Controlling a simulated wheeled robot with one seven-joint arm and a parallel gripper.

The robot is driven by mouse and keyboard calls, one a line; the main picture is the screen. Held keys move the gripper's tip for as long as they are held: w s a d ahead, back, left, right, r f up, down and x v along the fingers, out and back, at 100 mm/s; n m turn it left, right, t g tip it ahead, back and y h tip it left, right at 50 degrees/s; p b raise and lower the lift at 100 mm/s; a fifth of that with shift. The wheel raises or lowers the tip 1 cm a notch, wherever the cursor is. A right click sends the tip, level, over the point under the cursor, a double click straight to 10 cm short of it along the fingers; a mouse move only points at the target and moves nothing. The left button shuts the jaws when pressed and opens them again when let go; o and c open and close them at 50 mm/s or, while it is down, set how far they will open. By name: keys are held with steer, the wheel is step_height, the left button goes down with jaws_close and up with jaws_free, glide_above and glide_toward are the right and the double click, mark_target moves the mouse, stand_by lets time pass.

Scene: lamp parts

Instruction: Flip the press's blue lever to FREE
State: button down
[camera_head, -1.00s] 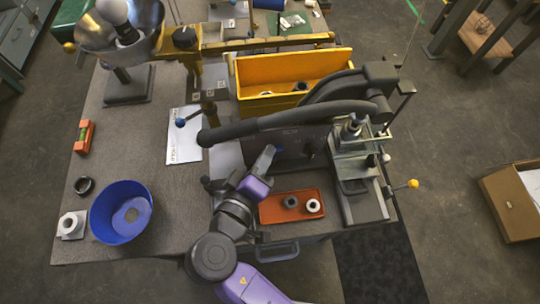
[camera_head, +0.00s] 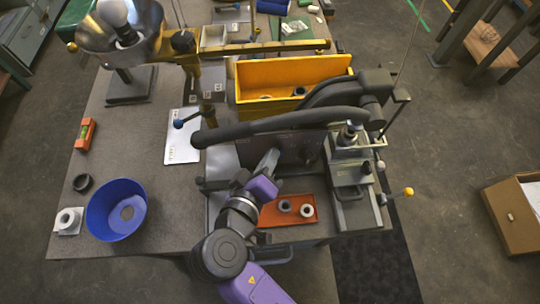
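The press (camera_head: 298,150) is a dark machine with a flat front panel at the middle right of the bench. A long, thick black handle (camera_head: 265,122) runs across above it to the left. My gripper (camera_head: 269,158), at the end of the purple and grey arm, is right in front of the panel's left part. The blue lever is not visible now; my gripper appears to cover that part of the panel. Whether the fingers touch the lever, and whether they are open or shut, is too small to tell. No FREE marking is readable.
An orange tray (camera_head: 268,219) with two small rings lies below the panel. A yellow bin (camera_head: 243,97) stands behind the press. A blue bowl (camera_head: 97,218) sits at the bench's front left. The bench between is mostly clear.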

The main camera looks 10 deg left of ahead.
steer(key=b+v, duration=0.1)
steer(key=v, duration=0.7)
stand_by(0.6)
